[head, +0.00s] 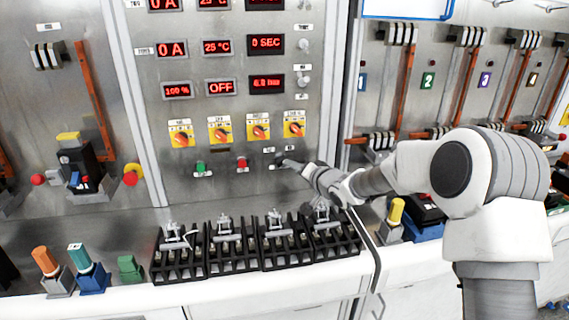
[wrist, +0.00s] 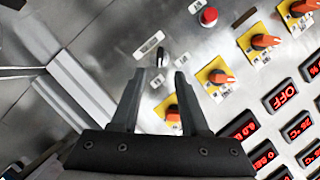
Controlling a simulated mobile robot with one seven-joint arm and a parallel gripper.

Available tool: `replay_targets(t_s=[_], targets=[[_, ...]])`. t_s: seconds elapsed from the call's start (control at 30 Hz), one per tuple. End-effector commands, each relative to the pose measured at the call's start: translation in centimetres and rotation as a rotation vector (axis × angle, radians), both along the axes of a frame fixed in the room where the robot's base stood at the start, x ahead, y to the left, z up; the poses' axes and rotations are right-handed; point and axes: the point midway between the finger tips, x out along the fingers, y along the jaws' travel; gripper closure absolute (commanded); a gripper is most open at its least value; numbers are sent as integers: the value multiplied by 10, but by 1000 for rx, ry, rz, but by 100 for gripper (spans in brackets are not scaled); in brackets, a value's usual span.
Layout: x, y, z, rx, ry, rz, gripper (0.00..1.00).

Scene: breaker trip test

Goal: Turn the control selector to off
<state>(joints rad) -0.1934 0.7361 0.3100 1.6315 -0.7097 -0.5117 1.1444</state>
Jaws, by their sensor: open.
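A small dark selector (head: 277,164) sits low on the middle steel panel, under two small white labels, to the right of the red button. It looks like the control selector, but its label is too small to read. In the wrist view its dark lever (wrist: 160,57) stands between and just beyond my fingertips. My gripper (head: 289,163) is at the panel right beside it, reaching in from the right. In the wrist view my gripper (wrist: 159,74) is open, with one finger on each side of the lever. I cannot tell whether either finger touches it.
Several orange rotary switches on yellow plates (head: 258,132) sit just above. A green button (head: 201,168) and a red button (head: 242,163) are to the left. Black breaker blocks (head: 286,243) stand on the ledge below my gripper. A panel seam (head: 335,80) runs to the right.

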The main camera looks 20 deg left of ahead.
Motion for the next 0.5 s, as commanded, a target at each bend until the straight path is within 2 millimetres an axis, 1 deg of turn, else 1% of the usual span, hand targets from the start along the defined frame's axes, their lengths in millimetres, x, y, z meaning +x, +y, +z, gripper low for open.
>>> replay_targets(t_s=[0.03,0.3,0.5], targets=[[5,8,-3,0,-1,2,55],[31,36,-14,-1,0,1,55],[43,48,-18,-2,0,0,55]])
